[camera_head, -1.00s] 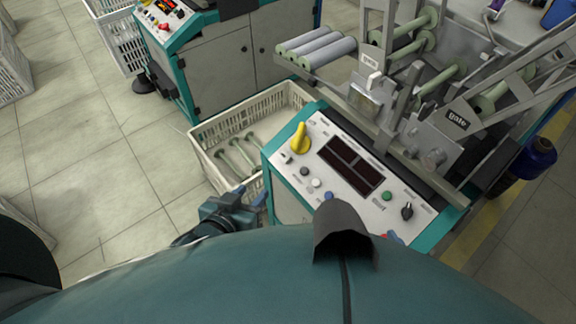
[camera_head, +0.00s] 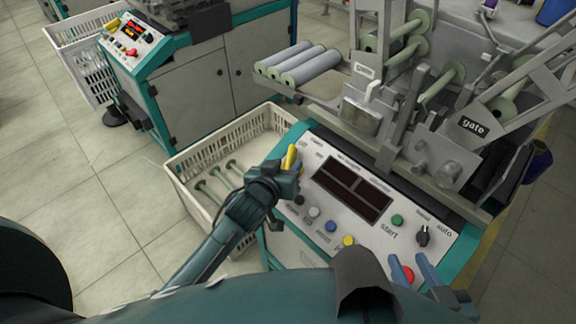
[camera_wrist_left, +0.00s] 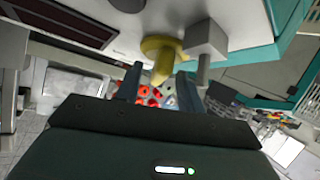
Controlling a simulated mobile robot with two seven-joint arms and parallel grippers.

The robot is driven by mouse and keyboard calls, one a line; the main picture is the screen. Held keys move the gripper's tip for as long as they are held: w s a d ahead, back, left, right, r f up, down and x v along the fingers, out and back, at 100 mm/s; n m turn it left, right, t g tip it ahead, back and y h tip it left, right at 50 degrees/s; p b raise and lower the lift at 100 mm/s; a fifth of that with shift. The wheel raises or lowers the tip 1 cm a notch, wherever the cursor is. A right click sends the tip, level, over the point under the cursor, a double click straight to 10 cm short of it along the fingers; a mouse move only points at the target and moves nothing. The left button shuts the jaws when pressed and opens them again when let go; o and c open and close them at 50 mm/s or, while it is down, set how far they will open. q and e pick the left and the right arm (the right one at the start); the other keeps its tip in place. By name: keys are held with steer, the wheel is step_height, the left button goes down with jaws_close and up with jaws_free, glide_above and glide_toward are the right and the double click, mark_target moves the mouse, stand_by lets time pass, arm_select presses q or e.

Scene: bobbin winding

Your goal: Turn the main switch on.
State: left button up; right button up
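The main switch is a yellow rotary knob (camera_head: 291,157) at the upper left corner of the white control panel (camera_head: 330,222), beside the "OFF" lettering. My left gripper (camera_head: 287,172) is at the knob and covers its lower part. In the left wrist view the knob's handle (camera_wrist_left: 161,68) shows between the two fingertips (camera_wrist_left: 160,88), with gaps at its sides, so the gripper is open around it. I cannot tell whether a finger touches it. My right gripper (camera_head: 412,268) is low at the panel's front edge, its blue fingers apart near a red button (camera_head: 407,274).
A grey block (camera_wrist_left: 206,38) stands close beside the knob in the wrist view. The panel also carries a dark display (camera_head: 352,190), a green start button (camera_head: 397,220) and a black selector (camera_head: 423,236). A white crate (camera_head: 185,158) with bobbins stands left of the machine.

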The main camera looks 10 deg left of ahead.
arm_select(q)
steer(key=shift+x, duration=0.8)
steer(key=shift+c, duration=0.4)
jaws_close()
